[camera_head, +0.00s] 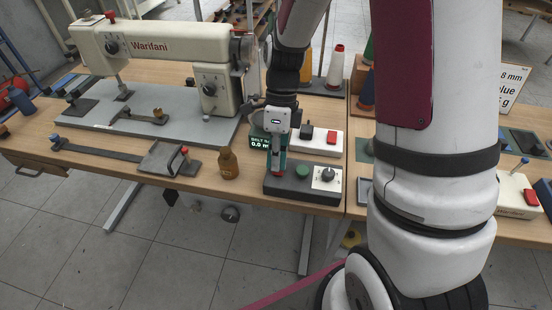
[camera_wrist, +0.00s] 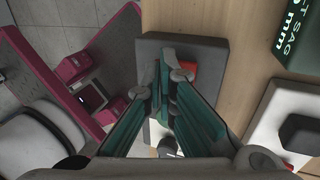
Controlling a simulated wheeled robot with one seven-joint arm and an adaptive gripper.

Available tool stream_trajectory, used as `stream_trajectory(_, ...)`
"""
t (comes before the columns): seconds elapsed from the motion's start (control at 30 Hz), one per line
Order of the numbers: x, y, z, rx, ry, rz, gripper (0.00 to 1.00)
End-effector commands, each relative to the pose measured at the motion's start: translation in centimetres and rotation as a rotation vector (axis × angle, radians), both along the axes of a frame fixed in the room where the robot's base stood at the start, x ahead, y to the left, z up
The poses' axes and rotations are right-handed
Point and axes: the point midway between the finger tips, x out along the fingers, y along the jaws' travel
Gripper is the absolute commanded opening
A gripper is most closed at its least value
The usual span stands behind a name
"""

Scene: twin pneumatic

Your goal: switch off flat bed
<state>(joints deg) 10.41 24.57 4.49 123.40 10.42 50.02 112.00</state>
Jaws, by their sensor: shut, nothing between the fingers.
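The flat bed machine is likely the white sewing machine (camera_head: 165,40) marked Warifani, on a grey bed plate (camera_head: 165,122) at the left. A dark grey control box (camera_head: 285,187) sits near the table's front edge, with a green button (camera_head: 302,171) and a black knob (camera_head: 327,174) on a white plate. My gripper (camera_head: 277,170) is shut and empty, pointing down over the box's left end. In the wrist view a red button (camera_wrist: 189,70) on the box (camera_wrist: 205,50) shows partly behind the green fingers (camera_wrist: 168,70). Whether the tips touch it I cannot tell.
Behind the box lies a white switch unit (camera_head: 328,148) with black and red buttons. A green display (camera_head: 260,142) and a small brown bottle (camera_head: 228,164) stand close to the left of my gripper. Thread cones (camera_head: 336,66) stand behind. Clamps and a lever lie at the left front.

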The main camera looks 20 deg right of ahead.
Motion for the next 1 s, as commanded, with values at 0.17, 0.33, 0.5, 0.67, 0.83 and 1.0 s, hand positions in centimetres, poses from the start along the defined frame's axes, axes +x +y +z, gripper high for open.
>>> stream_trajectory(0.17,-0.5,0.3,-0.4,0.001,0.004,0.003,0.0)
stream_trajectory(0.33,-0.3,0.3,-0.5,0.0,0.0,0.001,0.0)
stream_trajectory(0.5,-0.2,0.2,-0.5,0.0,0.0,0.0,0.0)
stream_trajectory(0.67,0.2,-0.1,-0.5,0.0,0.0,0.0,0.0)
stream_trajectory(0.83,0.8,-0.5,-0.5,0.0,0.0,0.0,0.0)
stream_trajectory(1.0,1.0,-0.7,-0.4,0.0,0.0,0.0,0.0)
